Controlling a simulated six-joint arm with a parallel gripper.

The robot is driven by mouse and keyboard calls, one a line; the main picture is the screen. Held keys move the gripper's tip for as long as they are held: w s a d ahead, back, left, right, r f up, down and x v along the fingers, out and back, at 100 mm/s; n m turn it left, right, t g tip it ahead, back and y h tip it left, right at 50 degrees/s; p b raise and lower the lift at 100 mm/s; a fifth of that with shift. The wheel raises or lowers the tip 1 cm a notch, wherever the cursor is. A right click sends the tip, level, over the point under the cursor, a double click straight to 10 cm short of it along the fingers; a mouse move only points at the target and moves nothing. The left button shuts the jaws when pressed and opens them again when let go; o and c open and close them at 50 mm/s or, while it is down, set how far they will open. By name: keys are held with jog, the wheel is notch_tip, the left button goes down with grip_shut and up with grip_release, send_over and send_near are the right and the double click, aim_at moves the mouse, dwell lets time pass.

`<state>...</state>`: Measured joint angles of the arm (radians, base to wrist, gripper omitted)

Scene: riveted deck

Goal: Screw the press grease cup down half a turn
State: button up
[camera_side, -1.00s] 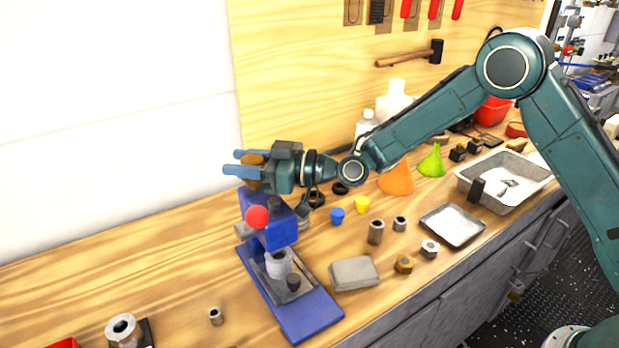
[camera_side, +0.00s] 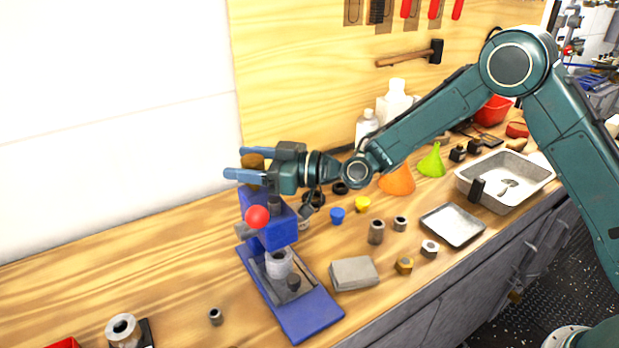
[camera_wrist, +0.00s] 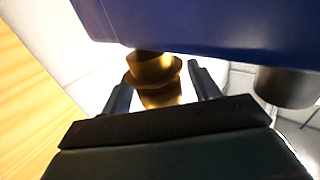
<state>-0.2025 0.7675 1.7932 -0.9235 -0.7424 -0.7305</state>
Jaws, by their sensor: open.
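The grease cup (camera_side: 253,161) is a small brass fitting at the top of the blue press (camera_side: 268,222). In the wrist view the cup (camera_wrist: 155,72) shows a wide hexagonal collar, with the blue press body (camera_wrist: 215,30) close beside it. My gripper (camera_side: 246,163) is open at the press top, its two blue fingers on either side of the cup. In the wrist view the open fingers (camera_wrist: 161,90) flank the cup. Whether either finger touches it is hard to tell. The side view shows the cup partly hidden by the near finger.
A red ball knob (camera_side: 257,217) sticks out from the press front. A grey block (camera_side: 354,273), sockets and nuts, small funnels and a metal tray (camera_side: 452,224) lie to the right. Bottles (camera_side: 395,103) stand behind my arm. The bench left of the press is mostly clear.

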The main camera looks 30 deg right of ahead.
jog(key=v, duration=1.3)
jog(key=shift+v, duration=0.95)
jog(key=shift+a+f, duration=0.1)
jog(key=shift+f, duration=0.05)
jog(key=shift+x, duration=6.75)
jog(key=c, duration=1)
